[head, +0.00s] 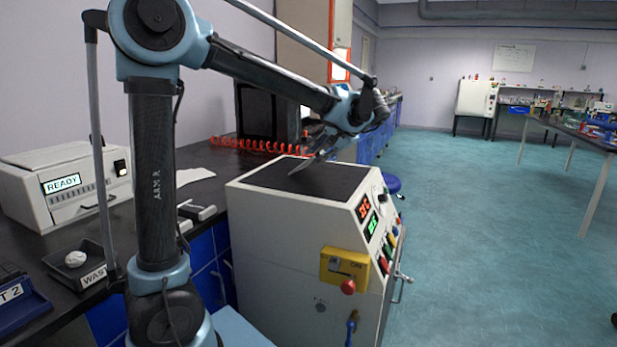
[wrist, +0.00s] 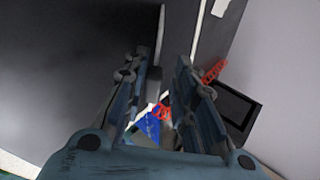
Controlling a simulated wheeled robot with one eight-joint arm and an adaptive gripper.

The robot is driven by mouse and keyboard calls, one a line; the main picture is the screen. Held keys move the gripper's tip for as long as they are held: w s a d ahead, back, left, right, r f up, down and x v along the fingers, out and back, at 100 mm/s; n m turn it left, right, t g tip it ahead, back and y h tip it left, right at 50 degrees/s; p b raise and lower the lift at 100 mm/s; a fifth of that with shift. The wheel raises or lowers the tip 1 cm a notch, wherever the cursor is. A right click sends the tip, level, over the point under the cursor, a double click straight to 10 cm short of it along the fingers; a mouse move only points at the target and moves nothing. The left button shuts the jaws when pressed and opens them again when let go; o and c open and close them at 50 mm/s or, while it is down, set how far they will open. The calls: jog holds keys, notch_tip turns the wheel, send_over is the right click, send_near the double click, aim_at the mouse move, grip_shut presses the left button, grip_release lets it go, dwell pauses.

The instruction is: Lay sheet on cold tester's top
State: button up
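The tester (head: 285,225) is a large pale cabinet with a flat black top (head: 320,182). Red and green number displays sit on its sloped front. My gripper (head: 303,165) is just above that top, tilted down to the left. In the wrist view my gripper's two fingers (wrist: 158,85) stand apart, with no sheet clearly seen between them. The black top (wrist: 70,60) fills the left of that view. A white, paper-like sheet (head: 193,175) lies on the dark bench behind the tester. I cannot tell whether it is the task's sheet.
A white READY box (head: 75,180) and a waste tray (head: 75,262) stand on the bench at left. A red coiled hose (head: 255,145) runs behind the tester. A yellow switch box (head: 343,265) juts from the tester's side. Open floor lies to the right.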

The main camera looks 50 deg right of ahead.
jog(key=v, duration=0.8)
dwell(0.4)
jog(key=shift+r, duration=0.15)
notch_tip(320, 180, up, 8)
jog(key=s, duration=0.2)
jog(key=shift+s, duration=0.15)
